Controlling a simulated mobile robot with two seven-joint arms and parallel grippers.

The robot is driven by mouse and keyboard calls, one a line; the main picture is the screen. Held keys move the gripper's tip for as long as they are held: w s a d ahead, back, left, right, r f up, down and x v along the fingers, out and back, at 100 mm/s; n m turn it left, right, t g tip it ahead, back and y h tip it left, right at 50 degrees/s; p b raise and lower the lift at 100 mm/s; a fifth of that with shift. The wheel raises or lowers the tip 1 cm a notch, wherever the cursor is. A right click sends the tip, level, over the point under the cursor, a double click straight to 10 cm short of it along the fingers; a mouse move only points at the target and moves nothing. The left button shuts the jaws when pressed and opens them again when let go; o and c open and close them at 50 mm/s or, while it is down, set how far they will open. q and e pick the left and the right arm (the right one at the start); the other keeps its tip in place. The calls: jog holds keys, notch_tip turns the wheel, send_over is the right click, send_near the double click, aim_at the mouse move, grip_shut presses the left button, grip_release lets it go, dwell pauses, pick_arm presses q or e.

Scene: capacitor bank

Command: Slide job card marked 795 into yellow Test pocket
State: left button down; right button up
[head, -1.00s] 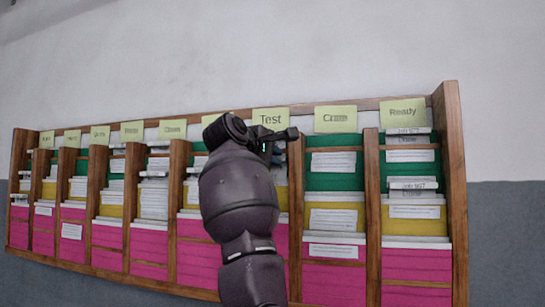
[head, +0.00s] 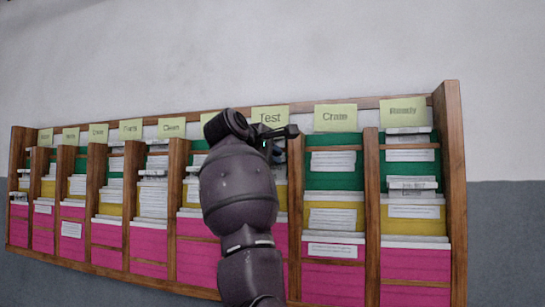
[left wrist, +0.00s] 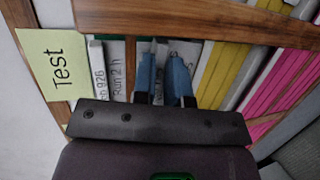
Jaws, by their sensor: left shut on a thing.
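My left gripper (head: 284,133) is in front of the Test column, just below the yellow-green Test label (head: 270,115). That label also shows in the left wrist view (left wrist: 55,66). There the gripper's two blue fingers (left wrist: 163,82) are shut on a pale card (left wrist: 160,52), seen mostly edge-on. Its number cannot be read, so I cannot tell that it is 795. My arm hides most of the Test column in the head view. A sliver of its yellow pocket (head: 282,198) shows right of the arm. My right gripper is not in view.
The wooden rack (head: 453,180) has several columns of green, yellow and pink pockets with white cards. A card reading 926 and Run 2 h (left wrist: 116,78) stands beside the fingers. Wooden dividers (head: 372,215) separate the columns. The wall above is clear.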

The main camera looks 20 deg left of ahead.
pick_arm(q)
jog(key=shift+f, duration=0.2)
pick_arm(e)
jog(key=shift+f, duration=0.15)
pick_arm(q)
jog(key=shift+f+b, duration=0.55)
jog(key=shift+f, duration=0.15)
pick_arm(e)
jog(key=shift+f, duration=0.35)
pick_arm(q)
jog(key=c, duration=1.1)
grip_release()
jog(key=b+v, duration=0.2)
jog(key=v, duration=0.9)
jog(key=shift+b, duration=0.4)
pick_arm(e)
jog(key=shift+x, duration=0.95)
